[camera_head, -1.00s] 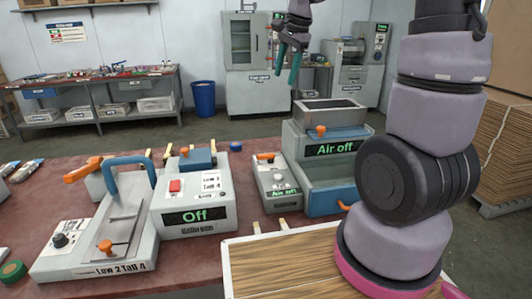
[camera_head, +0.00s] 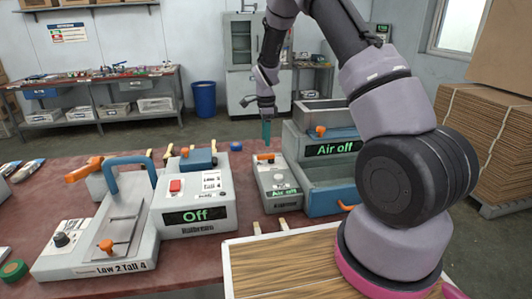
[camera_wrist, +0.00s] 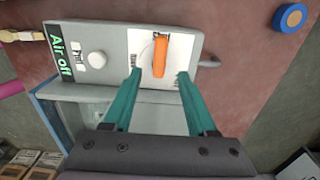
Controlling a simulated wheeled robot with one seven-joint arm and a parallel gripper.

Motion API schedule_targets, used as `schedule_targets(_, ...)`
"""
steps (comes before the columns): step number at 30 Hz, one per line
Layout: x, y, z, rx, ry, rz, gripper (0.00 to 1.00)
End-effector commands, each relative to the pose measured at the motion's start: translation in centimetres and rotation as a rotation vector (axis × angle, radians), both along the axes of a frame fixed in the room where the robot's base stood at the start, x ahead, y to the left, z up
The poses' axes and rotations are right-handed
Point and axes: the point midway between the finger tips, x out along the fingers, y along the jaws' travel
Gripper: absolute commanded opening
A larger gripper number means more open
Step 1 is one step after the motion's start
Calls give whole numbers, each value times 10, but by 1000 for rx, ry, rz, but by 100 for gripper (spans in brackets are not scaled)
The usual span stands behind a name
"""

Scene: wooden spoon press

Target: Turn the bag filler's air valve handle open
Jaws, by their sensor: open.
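The air valve box (camera_head: 275,181) is a small grey unit on the red table, with a green "Air off" display and a round knob. Its orange valve handle (camera_head: 266,156) is at the back end of the top. In the wrist view the orange handle (camera_wrist: 160,56) lies over a white label, just ahead of and between the teal fingertips. My gripper (camera_head: 266,132) points down above the handle in the head view. It is open and empty, with the fingers (camera_wrist: 160,78) apart on either side. I cannot tell whether a finger touches the box.
The bag filler (camera_head: 327,171) with its own "Air off" display stands right of the valve box. A sealer unit (camera_head: 195,205) reading "Off" stands to the left. A blue-and-orange roll (camera_wrist: 290,17) lies on the table near the box. A wooden board (camera_head: 290,268) lies in front.

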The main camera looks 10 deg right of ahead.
Motion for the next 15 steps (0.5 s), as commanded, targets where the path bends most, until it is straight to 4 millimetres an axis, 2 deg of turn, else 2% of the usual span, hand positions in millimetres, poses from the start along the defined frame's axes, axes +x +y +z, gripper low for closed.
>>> schedule_targets(1, -1, -1, -12, 0, 4, -2, 57)
schedule_targets(6, -1, 0, -42, 0, 3, 1, 57)
schedule_targets(10, 0, -1, -58, 0, 2, 0, 57)
schedule_targets(15, 0, -1, -67, 0, 1, 0, 57)
